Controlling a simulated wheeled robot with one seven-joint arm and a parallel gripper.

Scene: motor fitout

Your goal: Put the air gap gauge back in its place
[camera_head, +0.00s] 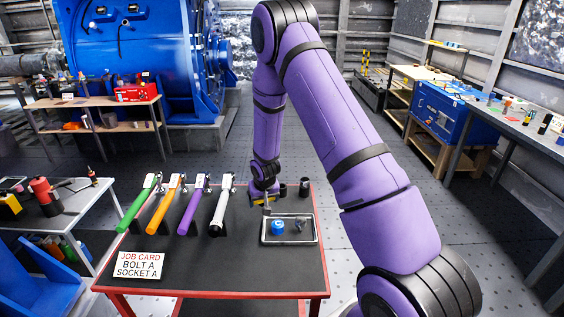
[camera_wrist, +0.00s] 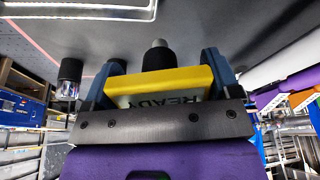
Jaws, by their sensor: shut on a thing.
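My gripper (camera_wrist: 160,78) is shut on a yellow block with a pale face lettered READY, which I take to be the air gap gauge (camera_wrist: 165,84). The blue fingers are on either side of it, and its lower part is hidden by the gripper body. In the head view my gripper (camera_head: 263,200) is low over the dark worktable, just behind the tray; a bit of the yellow gauge (camera_head: 263,198) shows there. I cannot tell whether it touches the table. No marked place for the gauge can be made out.
A light-rimmed tray (camera_head: 262,242) holds a blue round part (camera_head: 278,227) and small metal parts. Dark cylinders, one (camera_head: 304,187) at right, stand close to my gripper. Several colored-handled tools, including a purple one (camera_head: 193,210), and a job card (camera_head: 138,265) lie left. The table's front middle is clear.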

